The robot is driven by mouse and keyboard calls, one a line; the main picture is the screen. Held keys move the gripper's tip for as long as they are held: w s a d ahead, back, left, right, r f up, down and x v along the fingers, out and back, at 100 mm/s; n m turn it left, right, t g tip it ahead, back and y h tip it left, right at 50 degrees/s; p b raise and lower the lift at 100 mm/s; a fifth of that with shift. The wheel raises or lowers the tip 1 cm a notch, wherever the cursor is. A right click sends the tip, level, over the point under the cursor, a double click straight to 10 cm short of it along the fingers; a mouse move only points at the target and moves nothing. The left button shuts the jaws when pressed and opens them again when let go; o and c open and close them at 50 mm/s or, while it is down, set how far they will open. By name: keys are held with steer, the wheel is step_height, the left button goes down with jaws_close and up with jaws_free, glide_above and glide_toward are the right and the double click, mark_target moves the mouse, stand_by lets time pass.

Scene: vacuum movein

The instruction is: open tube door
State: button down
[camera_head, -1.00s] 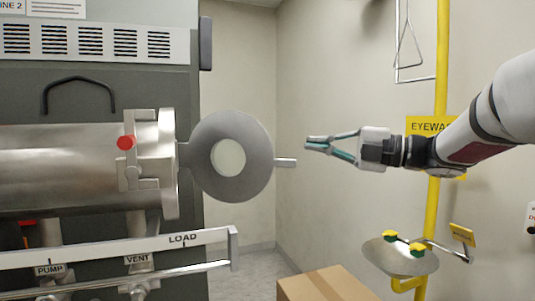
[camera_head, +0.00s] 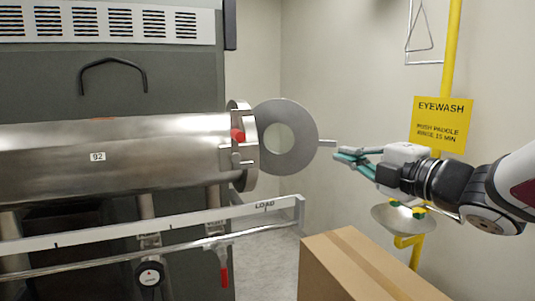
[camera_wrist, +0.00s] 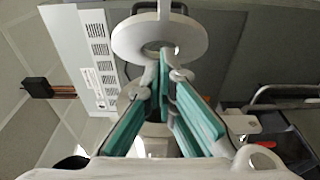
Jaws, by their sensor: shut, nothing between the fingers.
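The steel tube (camera_head: 150,150) lies level at the left, with its flanged mouth (camera_head: 243,165) facing right. The tube door (camera_head: 302,137), a grey disc with a round pale centre, stands out from the mouth, its face turned toward the head camera. A short bar handle (camera_head: 327,143) sticks out from its right edge. My gripper (camera_head: 338,156) is shut and empty, just below and right of the bar's end. I cannot tell whether they touch. In the wrist view the disc (camera_wrist: 190,42) is beyond my fingertips (camera_wrist: 164,62). A red-knobbed clamp (camera_head: 237,135) sits on the flange.
A white rail (camera_head: 150,230) marked LOAD runs in front of the tube, with a gauge (camera_head: 150,274) and red-handled valve below. A cardboard box (camera_head: 350,265) stands at the lower right. A yellow eyewash pole (camera_head: 452,50) and basin (camera_head: 385,217) are behind my arm.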

mark_target(317, 141)
steer(key=shift+w+a+p, duration=0.2)
steer(key=shift+w, duration=1.85)
steer(key=shift+w+a+p, duration=0.15)
steer(key=shift+w+a, duration=0.05)
steer(key=shift+w, duration=1.8)
